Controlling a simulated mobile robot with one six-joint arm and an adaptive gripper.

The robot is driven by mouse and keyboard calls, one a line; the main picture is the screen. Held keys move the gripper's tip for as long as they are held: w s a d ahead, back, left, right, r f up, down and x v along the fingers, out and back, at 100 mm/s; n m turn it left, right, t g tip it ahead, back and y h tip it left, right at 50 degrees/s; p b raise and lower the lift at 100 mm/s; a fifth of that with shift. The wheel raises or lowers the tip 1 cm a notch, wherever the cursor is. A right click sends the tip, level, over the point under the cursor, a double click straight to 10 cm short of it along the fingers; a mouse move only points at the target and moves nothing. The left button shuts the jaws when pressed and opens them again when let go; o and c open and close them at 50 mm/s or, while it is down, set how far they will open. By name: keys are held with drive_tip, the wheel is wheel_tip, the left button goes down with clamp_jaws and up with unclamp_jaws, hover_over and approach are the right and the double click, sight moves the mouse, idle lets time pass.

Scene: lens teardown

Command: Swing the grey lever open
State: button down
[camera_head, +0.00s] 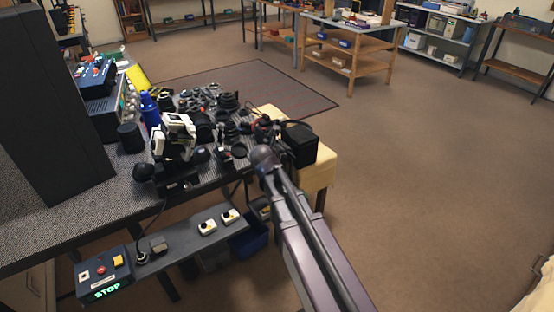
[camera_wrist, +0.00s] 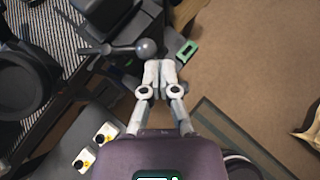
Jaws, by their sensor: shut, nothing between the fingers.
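The grey lever (camera_wrist: 122,47) shows in the wrist view as a bar with a round grey ball knob (camera_wrist: 146,47) at its right end. It lies across the upper middle, beside dark equipment at the table's edge. My gripper (camera_wrist: 160,65) is shut and empty, its pale fingertips together just below and right of the knob in the picture. I cannot tell whether they touch it. In the head view my arm reaches the table's right end, and my fingers cannot be made out there.
A black box (camera_head: 301,145) stands at the table's right end. Lens parts and a white-and-black device (camera_head: 174,138) crowd the tabletop. A control box (camera_head: 102,274) reading STOP and a panel with white-and-yellow buttons (camera_head: 207,227) sit along the front. Open floor (camera_head: 430,190) lies to the right.

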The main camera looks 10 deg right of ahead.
drive_tip(key=shift+w+d, duration=0.2)
drive_tip(key=shift+w, duration=0.05)
drive_tip(key=shift+w+a, duration=0.15)
drive_tip(key=shift+a, duration=0.15)
drive_tip(key=shift+w+a, duration=0.1)
drive_tip(key=shift+a, duration=0.4)
idle(0.4)
